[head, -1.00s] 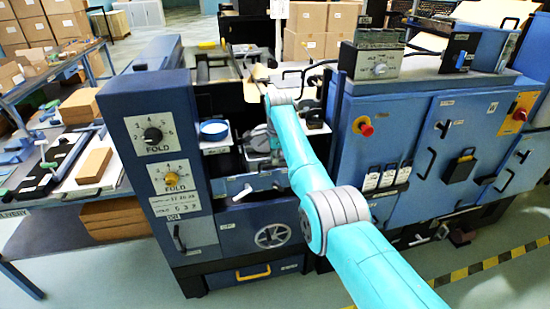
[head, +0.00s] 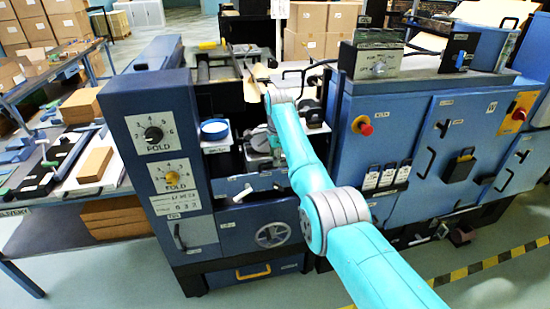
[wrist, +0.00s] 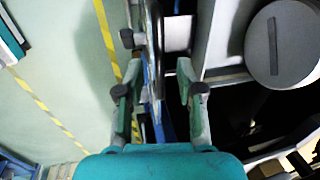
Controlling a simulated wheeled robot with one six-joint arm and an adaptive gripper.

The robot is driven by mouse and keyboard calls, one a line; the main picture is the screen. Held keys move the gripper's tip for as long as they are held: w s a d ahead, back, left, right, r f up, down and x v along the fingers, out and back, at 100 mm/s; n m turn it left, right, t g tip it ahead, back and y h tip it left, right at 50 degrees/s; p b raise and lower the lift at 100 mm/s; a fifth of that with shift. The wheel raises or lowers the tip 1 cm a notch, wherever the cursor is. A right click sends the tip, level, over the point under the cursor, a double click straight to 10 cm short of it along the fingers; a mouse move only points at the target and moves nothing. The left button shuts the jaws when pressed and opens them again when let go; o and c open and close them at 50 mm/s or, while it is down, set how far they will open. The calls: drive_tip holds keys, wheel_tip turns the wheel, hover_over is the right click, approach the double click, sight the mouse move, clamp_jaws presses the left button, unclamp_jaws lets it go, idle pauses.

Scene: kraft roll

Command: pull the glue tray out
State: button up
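My gripper (wrist: 157,75) is open in the wrist view, with its two fingers apart on either side of a thin upright blue and grey edge. I cannot see either finger pressing on it. In the head view my arm hides the gripper. I cannot tell for sure which part is the glue tray. A low drawer front with a yellow handle (head: 252,273) is at the bottom of the blue machine (head: 235,248) in the head view. A panel with a light lever handle (head: 258,190) is higher up. Both look shut.
A dial column (head: 160,140) stands left of the machine's opening. Blue cabinet doors (head: 440,150) with handles are on the right. A round grey cap (wrist: 283,45) is right of the gripper. The floor in front has a yellow-black stripe (head: 480,270).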

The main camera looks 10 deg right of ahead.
wheel_tip(320, 180, up, 11)
drive_tip(key=s, duration=0.2)
drive_tip(key=shift+s, duration=0.15)
idle(0.3)
